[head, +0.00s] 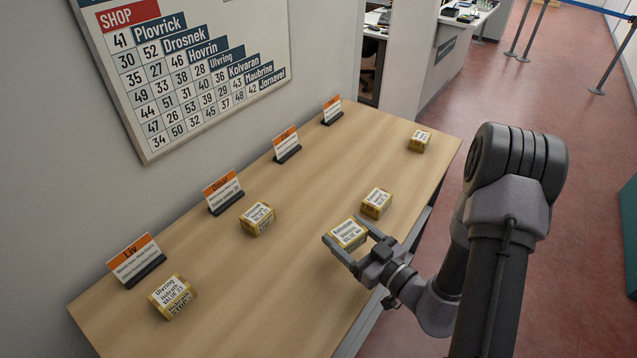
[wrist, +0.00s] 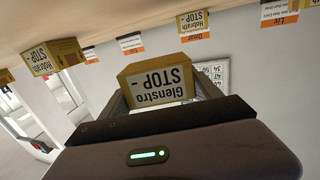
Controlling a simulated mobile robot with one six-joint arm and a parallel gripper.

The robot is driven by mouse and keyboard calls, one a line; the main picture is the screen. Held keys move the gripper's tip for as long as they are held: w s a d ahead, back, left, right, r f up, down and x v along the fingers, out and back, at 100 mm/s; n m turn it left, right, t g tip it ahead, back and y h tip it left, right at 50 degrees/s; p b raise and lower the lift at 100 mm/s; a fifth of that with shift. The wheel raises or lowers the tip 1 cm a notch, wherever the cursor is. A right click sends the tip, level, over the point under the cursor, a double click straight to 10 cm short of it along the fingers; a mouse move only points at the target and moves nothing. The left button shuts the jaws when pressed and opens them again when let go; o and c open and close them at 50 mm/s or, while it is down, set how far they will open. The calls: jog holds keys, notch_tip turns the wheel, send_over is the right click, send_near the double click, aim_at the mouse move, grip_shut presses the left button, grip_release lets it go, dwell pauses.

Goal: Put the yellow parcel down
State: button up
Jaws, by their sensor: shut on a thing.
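My gripper (head: 346,232) is shut on a yellow parcel (head: 348,236) with a white label. The fingers lie along two opposite sides of it. In the wrist view, which is upside down, the held parcel (wrist: 158,80) reads "Glenstro STOP". There the wall shows between it and the tabletop, so it appears held above the table (head: 300,290). How high it is I cannot tell. Other yellow parcels stand on the table: one (head: 376,203) just beyond the held one, one (head: 257,218) to the left, one (head: 171,296) at front left and one (head: 419,141) at the far right.
Several name cards stand along the wall side: "Liv" (head: 136,261), "Omar" (head: 222,192), and two farther ones (head: 287,145) (head: 332,110). A shop chart (head: 190,65) hangs on the wall. Bare wood lies between the front-left parcel and the held one.

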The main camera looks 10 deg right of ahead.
jog(key=shift+n+g+y, duration=0.4)
jog(key=shift+n+y, duration=0.1)
jog(key=shift+y, duration=0.4)
jog(key=s+d+p, duration=0.2)
jog(key=d, duration=0.1)
jog(key=s+d+r+p, duration=0.1)
jog(key=d+p, duration=0.1)
jog(key=shift+s, duration=0.1)
jog(key=n+g+y+p, duration=0.2)
jog(key=p, duration=0.1)
send_near(364, 235)
notch_tip(364, 235, down, 2)
jog(key=s+a, duration=0.2)
jog(key=shift+d+f, duration=0.1)
jog(key=shift+f, duration=0.15)
jog(key=b+x, duration=0.1)
jog(key=x, duration=0.3)
jog(key=w+d+x, duration=0.1)
jog(key=x, duration=0.4)
jog(key=b+x, duration=0.1)
jog(key=x, duration=0.4)
jog(key=shift+w+d+f+b, duration=0.2)
jog(key=shift+w+f+b, duration=0.15)
jog(key=shift+w, duration=0.25)
jog(key=shift+w+a, duration=0.4)
jog(key=shift+w, duration=0.1)
jog(key=shift+f+b, duration=0.65)
jog(key=shift+f, duration=1.15)
jog(key=o, duration=1.5)
